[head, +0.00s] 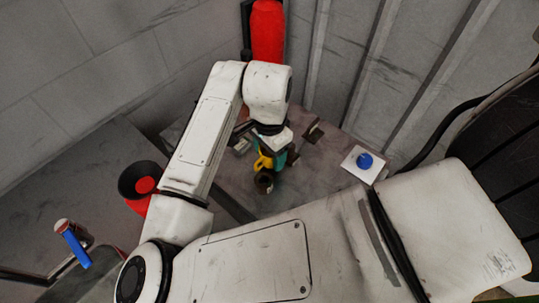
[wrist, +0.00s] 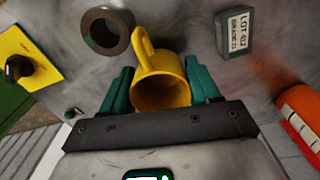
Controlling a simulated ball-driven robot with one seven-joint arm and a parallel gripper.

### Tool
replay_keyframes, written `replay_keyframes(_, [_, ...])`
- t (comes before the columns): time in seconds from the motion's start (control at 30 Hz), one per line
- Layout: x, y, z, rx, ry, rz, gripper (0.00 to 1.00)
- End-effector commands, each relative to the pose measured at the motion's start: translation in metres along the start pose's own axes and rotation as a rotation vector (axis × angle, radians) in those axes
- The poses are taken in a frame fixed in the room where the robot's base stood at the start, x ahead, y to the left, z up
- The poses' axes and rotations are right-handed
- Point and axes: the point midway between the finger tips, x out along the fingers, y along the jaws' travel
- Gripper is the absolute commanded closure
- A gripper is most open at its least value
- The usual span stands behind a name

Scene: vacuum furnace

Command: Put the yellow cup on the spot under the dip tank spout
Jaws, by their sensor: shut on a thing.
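The yellow cup (wrist: 162,88) sits between the teal fingers of my gripper (wrist: 160,92) in the wrist view, its handle pointing away from the gripper's dark palm bar. My gripper is shut on it. In the head view, a small part of the yellow cup (head: 262,161) shows beside the teal of my gripper (head: 270,158), over the grey table. I cannot tell whether the cup touches the table. I cannot make out the dip tank spout or the spot under it for sure in either view.
A dark ring-shaped part (wrist: 105,31) lies near the cup. A grey block with a lot label (wrist: 236,32) stands right, an orange-red cylinder (wrist: 300,118) beyond it.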

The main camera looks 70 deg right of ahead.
Motion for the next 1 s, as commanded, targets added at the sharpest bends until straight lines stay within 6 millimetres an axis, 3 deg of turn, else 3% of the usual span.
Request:
replay_keyframes(0.17, [-0.027,0.012,0.005,0.002,0.001,-0.004,0.75])
replay_keyframes(0.4, [-0.074,0.053,0.021,0.002,-0.001,-0.005,0.75])
replay_keyframes(0.7, [-0.104,0.113,0.044,-0.003,0.000,-0.002,0.75])
replay_keyframes(1.0, [-0.112,0.122,0.050,-0.011,0.000,0.005,0.75])
